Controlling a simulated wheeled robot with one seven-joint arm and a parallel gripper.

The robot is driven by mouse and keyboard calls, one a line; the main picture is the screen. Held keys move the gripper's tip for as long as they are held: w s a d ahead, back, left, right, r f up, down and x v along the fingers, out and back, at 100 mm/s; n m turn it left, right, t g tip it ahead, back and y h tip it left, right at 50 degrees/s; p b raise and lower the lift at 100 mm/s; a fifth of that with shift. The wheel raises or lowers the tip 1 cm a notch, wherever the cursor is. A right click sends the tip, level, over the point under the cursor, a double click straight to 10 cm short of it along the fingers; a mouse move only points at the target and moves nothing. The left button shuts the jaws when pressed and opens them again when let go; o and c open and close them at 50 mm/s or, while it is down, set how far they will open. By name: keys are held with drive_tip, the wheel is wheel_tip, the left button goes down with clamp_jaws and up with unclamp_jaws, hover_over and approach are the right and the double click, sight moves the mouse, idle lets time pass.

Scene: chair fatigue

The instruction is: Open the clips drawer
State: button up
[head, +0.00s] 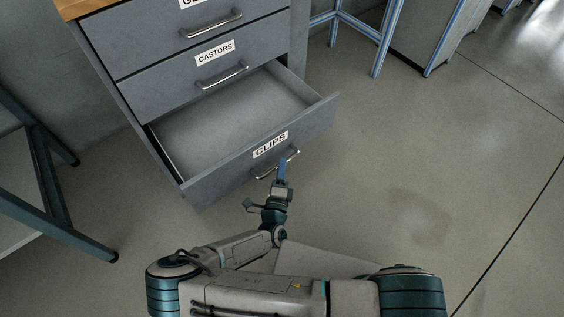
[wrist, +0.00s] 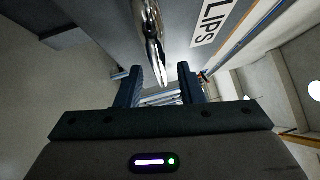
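The clips drawer (head: 235,160) is the lowest drawer of the grey cabinet and stands pulled well out, with its empty inside showing. Its white CLIPS label (head: 270,145) is on the front, above a metal bar handle (head: 278,164). My gripper (head: 283,168) is at the right part of that handle. In the wrist view my gripper (wrist: 160,78) has its two dark fingers apart. The shiny handle (wrist: 152,40) reaches down to the gap between them, and neither finger is clearly pressed on it.
The castors drawer (head: 165,85) above is shut, as is the drawer (head: 140,35) over it. A dark metal frame (head: 50,190) stands at left. A blue-edged frame (head: 385,35) stands at the back right. The floor (head: 430,160) to the right is clear.

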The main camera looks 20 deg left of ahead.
drive_tip(key=p+v, duration=0.1)
drive_tip(key=v, duration=1)
drive_tip(key=shift+s+p, duration=0.2)
drive_tip(key=shift+p, duration=0.2)
drive_tip(key=shift+r, duration=0.1)
drive_tip(key=w+d+r+m+g+h+p, duration=0.2)
drive_tip(key=d+r+m+g+h+p, duration=0.25)
drive_tip(key=r+m, duration=0.55)
drive_tip(key=w+d+r+m+g+h+p, duration=0.1)
drive_tip(key=d+r+m+g+h+p, duration=0.4)
drive_tip(key=r+m, duration=0.55)
drive_tip(key=w+d+r+m+g+h+p, duration=0.25)
drive_tip(key=d+r+m+g+h, duration=0.35)
drive_tip(key=r+m, duration=0.4)
drive_tip(key=s+d+r+m+y+p, duration=0.2)
drive_tip(key=d+r+m+y+p, duration=0.2)
drive_tip(key=r+m, duration=0.4)
drive_tip(key=s+d+r+m+y+p, duration=0.2)
drive_tip(key=d+r+m+y+p, duration=0.2)
drive_tip(key=r, duration=1)
drive_tip(key=s+d+r+m+g+y+p, duration=0.1)
drive_tip(key=d+r+m+y+p, duration=0.3)
drive_tip(key=r+m, duration=0.7)
drive_tip(key=shift+s+r+m+p, duration=0.25)
drive_tip(key=shift+s+m+p, duration=0.1)
drive_tip(key=shift+s+p, duration=0.5)
